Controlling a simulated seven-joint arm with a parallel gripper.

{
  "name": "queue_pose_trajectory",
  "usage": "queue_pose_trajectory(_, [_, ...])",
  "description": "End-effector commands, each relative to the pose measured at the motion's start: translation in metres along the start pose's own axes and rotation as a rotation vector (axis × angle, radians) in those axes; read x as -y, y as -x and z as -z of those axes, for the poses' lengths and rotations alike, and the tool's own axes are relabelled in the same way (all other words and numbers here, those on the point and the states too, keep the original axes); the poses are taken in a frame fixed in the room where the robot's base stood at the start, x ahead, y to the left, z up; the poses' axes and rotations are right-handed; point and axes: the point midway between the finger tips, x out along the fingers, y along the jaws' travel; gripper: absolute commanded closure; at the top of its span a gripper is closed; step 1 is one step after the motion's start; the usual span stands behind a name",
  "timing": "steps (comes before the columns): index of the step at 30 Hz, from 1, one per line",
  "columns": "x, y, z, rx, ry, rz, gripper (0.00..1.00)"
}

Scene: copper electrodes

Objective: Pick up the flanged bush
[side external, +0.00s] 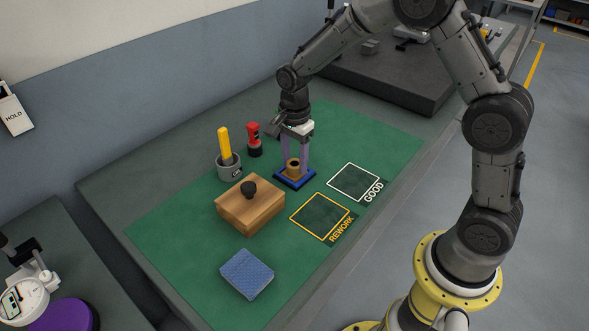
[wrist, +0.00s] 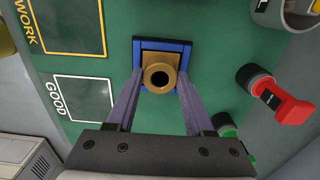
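The flanged bush (side external: 293,166) is a brass-coloured round part with a dark central hole. It stands upright in a blue square tray (side external: 281,179) on the green mat. In the wrist view the bush (wrist: 160,78) shows from above, inside the blue frame (wrist: 138,52). My gripper (side external: 296,163) points down over the tray. Its two purple fingers are apart, one on each side of the bush. In the wrist view a small gap seems to show between each fingertip of my gripper (wrist: 160,76) and the bush. Contact cannot be seen.
A red-topped tool (side external: 254,138) and a grey cup with a yellow handle (side external: 228,165) stand to the left. A wooden block with a black knob (side external: 249,207) and a blue patterned pad (side external: 246,274) lie nearer. The REWORK (side external: 320,216) and GOOD (side external: 354,181) squares are empty.

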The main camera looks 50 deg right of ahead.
Motion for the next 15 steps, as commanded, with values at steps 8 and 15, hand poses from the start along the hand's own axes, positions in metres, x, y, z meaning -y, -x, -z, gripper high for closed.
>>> queue_pose_trajectory(8, [0.0001,0.0003,0.0,0.0,0.0,0.0,1.0])
queue_pose_trajectory(15, [0.0007,0.0012,0.0,0.0,0.0,0.003,1.0])
